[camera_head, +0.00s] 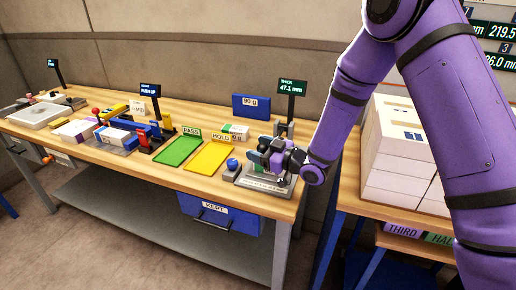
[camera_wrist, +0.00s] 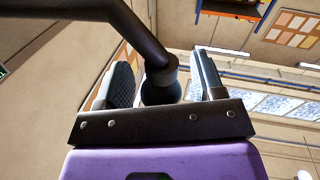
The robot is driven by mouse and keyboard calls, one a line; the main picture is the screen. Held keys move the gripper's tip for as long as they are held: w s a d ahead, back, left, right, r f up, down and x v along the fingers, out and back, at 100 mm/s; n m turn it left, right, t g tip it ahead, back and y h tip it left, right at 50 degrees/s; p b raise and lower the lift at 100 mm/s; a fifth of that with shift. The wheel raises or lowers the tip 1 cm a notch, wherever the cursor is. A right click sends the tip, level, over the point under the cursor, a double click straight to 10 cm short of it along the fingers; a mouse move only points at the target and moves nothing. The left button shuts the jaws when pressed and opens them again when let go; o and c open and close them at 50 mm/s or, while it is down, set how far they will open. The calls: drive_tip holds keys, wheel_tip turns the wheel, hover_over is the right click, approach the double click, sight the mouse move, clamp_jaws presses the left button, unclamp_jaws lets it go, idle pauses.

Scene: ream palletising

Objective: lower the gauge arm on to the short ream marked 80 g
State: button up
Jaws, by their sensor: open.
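My gripper (camera_head: 266,157) is at the thickness gauge on the right end of the bench. In the wrist view its two fingers (camera_wrist: 166,78) stand apart, with the dark round knob (camera_wrist: 160,90) of the gauge arm (camera_wrist: 130,32) between them. I cannot tell whether either finger touches the knob. The gauge display (camera_head: 292,87) reads 47.1 mm. The gauge base plate (camera_head: 266,183) shows below my gripper, which hides most of what is on it. A small white and green pack (camera_head: 235,130) lies behind the HOLD sign. I cannot make out an 80 g ream for certain.
A blue 90 g block (camera_head: 251,105) stands behind. White stacked reams (camera_head: 397,150) are on the right table. Several packs fill the bench's left.

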drive_tip(key=shift+w+a, duration=0.15)
drive_tip(key=shift+a, duration=0.1)
clamp_jaws()
drive_tip(key=shift+w+d+r, duration=0.1)
drive_tip(key=shift+w+r, duration=0.1)
drive_tip(key=shift+r, duration=0.55)
drive_tip(key=shift+w+d+r, duration=0.1)
drive_tip(key=shift+w+r, duration=0.1)
drive_tip(key=shift+r, duration=0.55)
unclamp_jaws()
drive_tip(key=v, duration=1)
drive_tip(key=shift+s+d, duration=0.25)
drive_tip(key=shift+d, duration=0.05)
drive_tip(key=shift+f, duration=0.1)
